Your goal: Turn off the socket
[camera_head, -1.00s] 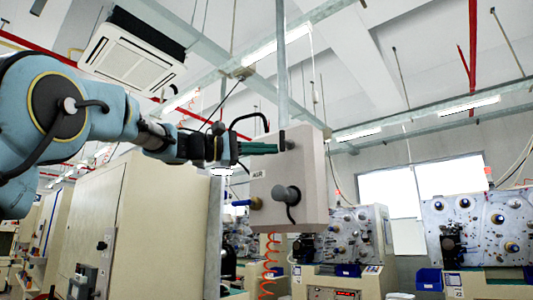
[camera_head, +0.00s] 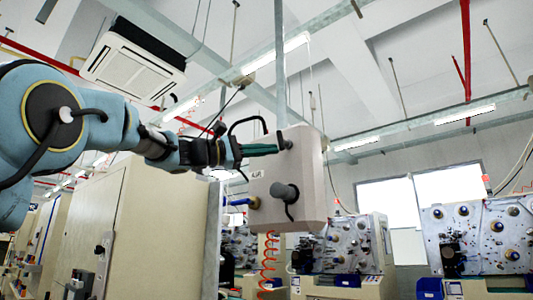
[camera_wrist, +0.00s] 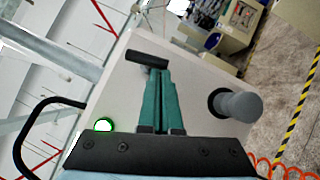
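The socket box (camera_head: 315,180) is a pale grey-beige box hanging from a vertical pole. A short black switch handle (camera_head: 286,140) sticks out near the top of its front face; it also shows in the wrist view (camera_wrist: 147,60). A grey plug (camera_head: 285,192) sits lower on the same face. A lit green lamp (camera_wrist: 103,124) shows beside the box face in the wrist view. My gripper (camera_head: 277,149) has green fingers, pressed together and empty. Their tips (camera_wrist: 152,70) are right by the handle; I cannot tell whether they touch it.
A blue connector (camera_head: 242,202) juts from the box's left side, with a black cable loop above. A large beige cabinet (camera_head: 145,215) stands below my arm. An orange coiled hose (camera_head: 268,265) hangs under the box. Winding machines (camera_head: 480,235) stand behind at right.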

